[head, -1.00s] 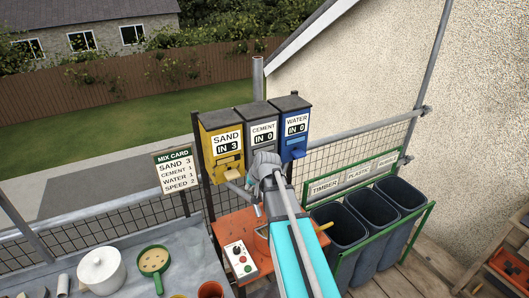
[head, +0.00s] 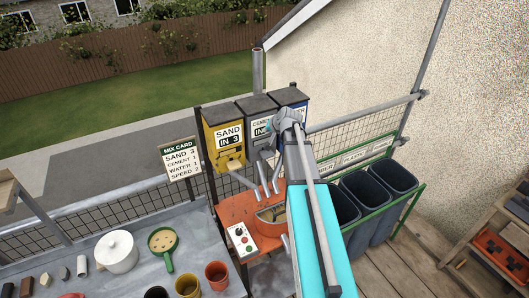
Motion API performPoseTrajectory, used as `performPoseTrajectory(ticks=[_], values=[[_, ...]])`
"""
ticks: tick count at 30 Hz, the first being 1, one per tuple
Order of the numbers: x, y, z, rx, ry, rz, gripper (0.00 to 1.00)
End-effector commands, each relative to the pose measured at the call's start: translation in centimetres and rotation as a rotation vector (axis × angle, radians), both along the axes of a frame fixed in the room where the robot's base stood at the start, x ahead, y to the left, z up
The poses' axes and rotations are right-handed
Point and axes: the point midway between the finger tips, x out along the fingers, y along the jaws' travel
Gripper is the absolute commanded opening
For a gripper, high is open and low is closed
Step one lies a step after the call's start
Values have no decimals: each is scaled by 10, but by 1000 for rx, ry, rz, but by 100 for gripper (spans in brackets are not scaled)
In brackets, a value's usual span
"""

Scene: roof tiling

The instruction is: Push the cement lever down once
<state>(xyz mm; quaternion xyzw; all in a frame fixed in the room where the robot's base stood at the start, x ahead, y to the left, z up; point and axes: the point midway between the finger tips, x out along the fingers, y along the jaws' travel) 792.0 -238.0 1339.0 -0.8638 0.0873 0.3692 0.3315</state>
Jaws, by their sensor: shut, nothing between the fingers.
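The grey cement dispenser (head: 258,104) stands between the yellow sand dispenser (head: 222,130) and the blue water dispenser (head: 291,95). Its label reads CEMENT and IN, but my arm covers part of the label and I cannot read its count. The grey cement lever (head: 266,152) shows low on its front, close to the left of my arm. Whether anything touches the lever cannot be made out. My gripper is not visible; my arm's grey joint hides the space in front of the cement and water dispensers. The sand label reads IN 3.
Below the dispensers is an orange mixer stand (head: 238,211) with a control panel (head: 240,239). The mix card (head: 180,158) reads sand 3, cement 1, water 1, speed 2. Dark bins (head: 370,205) stand right. A grey bench (head: 200,238) with a pot and cups lies left.

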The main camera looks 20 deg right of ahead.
Motion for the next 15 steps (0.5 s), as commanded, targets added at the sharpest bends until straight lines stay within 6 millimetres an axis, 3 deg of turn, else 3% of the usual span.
performPoseTrajectory(ticks=[15], values=[[0,1,-11,-1,1,2,0]])
